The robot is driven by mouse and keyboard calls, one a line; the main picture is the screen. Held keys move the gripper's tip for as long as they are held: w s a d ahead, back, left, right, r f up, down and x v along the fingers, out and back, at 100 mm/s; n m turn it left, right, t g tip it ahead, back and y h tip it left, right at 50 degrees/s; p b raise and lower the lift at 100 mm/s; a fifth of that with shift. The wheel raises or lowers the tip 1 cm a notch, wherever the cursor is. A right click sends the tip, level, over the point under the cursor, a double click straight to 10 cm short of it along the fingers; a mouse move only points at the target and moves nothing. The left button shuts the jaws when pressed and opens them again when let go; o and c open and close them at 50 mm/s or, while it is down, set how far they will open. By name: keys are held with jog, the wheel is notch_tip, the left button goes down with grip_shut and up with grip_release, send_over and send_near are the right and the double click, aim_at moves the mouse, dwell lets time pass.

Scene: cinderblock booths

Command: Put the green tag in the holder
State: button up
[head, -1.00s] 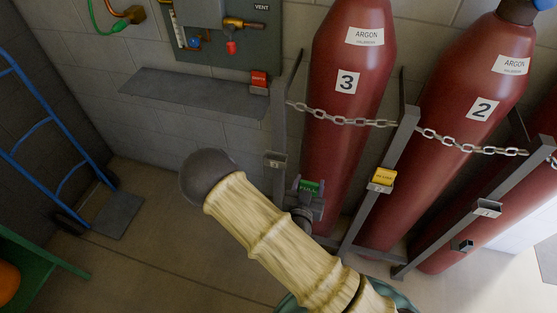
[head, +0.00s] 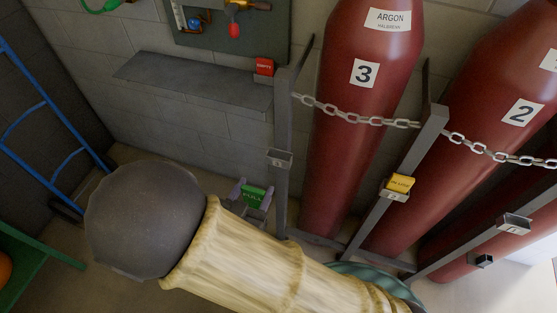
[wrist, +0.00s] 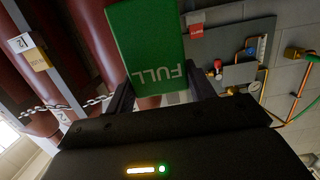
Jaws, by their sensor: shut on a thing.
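The green tag (head: 254,199), marked FULL, is held upright between the fingers of my gripper (head: 253,190), just left of the post beside cylinder 3. In the wrist view the tag (wrist: 146,45) stands out beyond the shut fingers (wrist: 163,91), its lettering upside down. A small grey holder (head: 280,159) on that post looks empty; the tag is lower and to its left, apart from it. A second holder (head: 394,196) on the post between cylinders 3 and 2 carries a yellow tag (head: 400,183). Another holder (head: 515,223) at the right shows no tag.
Red cylinder 3 (head: 358,150) and cylinder 2 (head: 480,140) stand behind a chain (head: 350,117). A grey shelf (head: 190,82) with a red tag (head: 264,67) at its right end is on the wall. A blue hand truck (head: 40,120) stands at left.

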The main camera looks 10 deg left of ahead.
jog(key=p, duration=0.2)
send_near(281, 142)
jog(key=w, duration=0.2)
jog(key=w+r, duration=0.1)
jog(key=w, duration=0.1)
jog(key=w+r, duration=0.1)
jog(key=w, duration=0.2)
jog(key=shift+d+r, duration=0.25)
jog(key=shift+w, duration=0.3)
jog(key=f, duration=0.2)
jog(key=shift+w+d+f, duration=0.1)
jog(key=shift+w+f, duration=0.15)
jog(key=shift+w, duration=0.15)
jog(key=shift+f, duration=0.5)
jog(key=shift+f, duration=0.2)
jog(key=o, duration=1)
